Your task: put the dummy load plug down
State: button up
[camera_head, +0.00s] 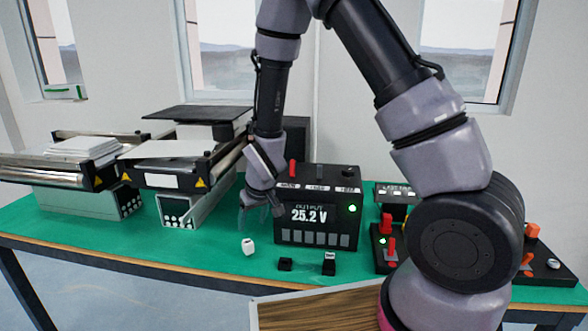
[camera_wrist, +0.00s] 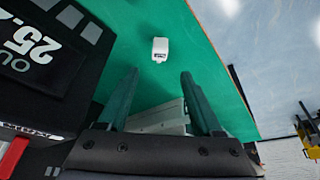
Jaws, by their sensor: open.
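A small white block with a dark label (camera_head: 248,246) stands on the green mat, left of the power supply's front; it looks like the dummy load plug, though the label is too small to read. In the wrist view the white block (camera_wrist: 160,49) lies beyond my fingertips, with nothing touching it. My gripper (camera_head: 260,213) is above the mat, just left of the black power supply and behind the white block. In the wrist view the fingers of my gripper (camera_wrist: 159,73) are spread apart with nothing between them.
The black power supply (camera_head: 319,239) reads 25.2 V with a green light. Two small black pieces (camera_head: 285,264) (camera_head: 329,267) sit before it. Mini conveyors (camera_head: 180,180) stand at left. Switch boxes (camera_head: 380,258) are at right. The green mat (camera_head: 150,240) has clear room front left.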

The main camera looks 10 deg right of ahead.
jog(key=d+r+m, duration=0.1)
jog(key=d+r, duration=0.3)
jog(key=r, duration=0.3)
jog(key=d+r+m+t, duration=0.1)
jog(key=d+r+m, duration=0.1)
jog(key=d+r, duration=0.35)
jog(key=d+r+m, duration=0.1)
jog(key=d+r, duration=0.1)
jog(key=r, duration=0.7)
jog(key=s+d+r+m+t, duration=0.1)
jog(key=s+d+r+m, duration=0.1)
jog(key=s+d+r, duration=0.3)
jog(key=s+d+r+m+t, duration=0.1)
jog(key=s+d+r+m, duration=0.2)
jog(key=s+d+r, duration=0.3)
jog(key=s+r, duration=0.4)
jog(key=shift+s+d, duration=0.15)
jog(key=shift+s, duration=0.15)
